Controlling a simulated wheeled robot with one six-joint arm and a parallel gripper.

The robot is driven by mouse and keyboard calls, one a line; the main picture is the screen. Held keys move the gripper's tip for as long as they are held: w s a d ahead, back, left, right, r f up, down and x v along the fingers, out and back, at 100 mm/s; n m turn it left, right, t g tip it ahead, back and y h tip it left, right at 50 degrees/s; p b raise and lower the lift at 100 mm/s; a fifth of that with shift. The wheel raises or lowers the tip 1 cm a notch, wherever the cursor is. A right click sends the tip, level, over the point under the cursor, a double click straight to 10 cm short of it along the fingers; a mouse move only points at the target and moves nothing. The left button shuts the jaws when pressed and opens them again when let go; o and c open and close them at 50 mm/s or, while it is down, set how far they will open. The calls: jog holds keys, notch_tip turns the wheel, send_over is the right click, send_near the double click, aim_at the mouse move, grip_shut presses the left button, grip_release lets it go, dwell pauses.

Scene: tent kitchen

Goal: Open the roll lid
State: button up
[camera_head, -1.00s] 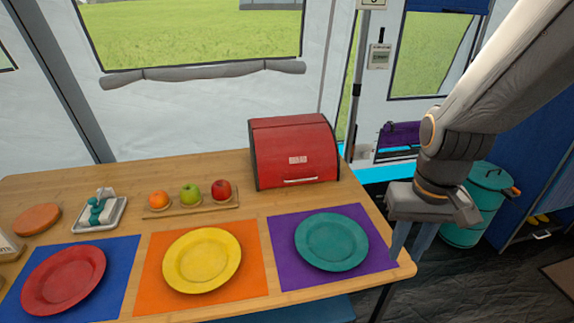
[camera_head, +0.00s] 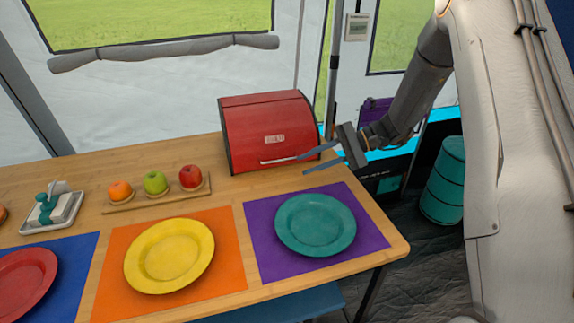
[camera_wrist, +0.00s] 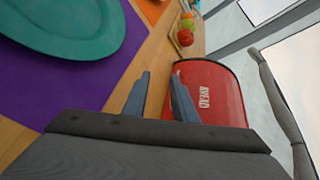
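The roll lid is the red curved front of a bread box (camera_head: 268,132) at the back right of the table. It is closed, with a pale handle (camera_head: 285,159) along its lower front edge. My gripper (camera_head: 302,164) is at the right front of the box, its two fingers apart and pointing left toward the handle. In the wrist view the open fingers (camera_wrist: 158,95) are in front of the red box (camera_wrist: 213,92), with nothing between them. Whether a fingertip touches the handle cannot be told.
A teal plate (camera_head: 315,224) on a purple mat (camera_head: 262,250) lies in front of the box. A yellow plate (camera_head: 168,255) and a tray of fruit (camera_head: 158,196) are further left. The table's right edge is close under my arm. A teal barrel (camera_head: 443,185) stands beyond.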

aim_at(289, 159)
jog(key=shift+m+t+y, duration=0.3)
jog(key=shift+t+y, duration=0.5)
jog(key=shift+y, duration=0.1)
jog(key=w, duration=0.3)
jog(key=w+f, duration=0.1)
jog(key=shift+w+d+b, duration=0.3)
jog(key=shift+w, duration=0.05)
jog(key=shift+w+a, duration=0.1)
jog(key=shift+a, duration=0.1)
jog(key=shift+p+x, duration=0.5)
jog(key=shift+x, duration=3.1)
grip_shut()
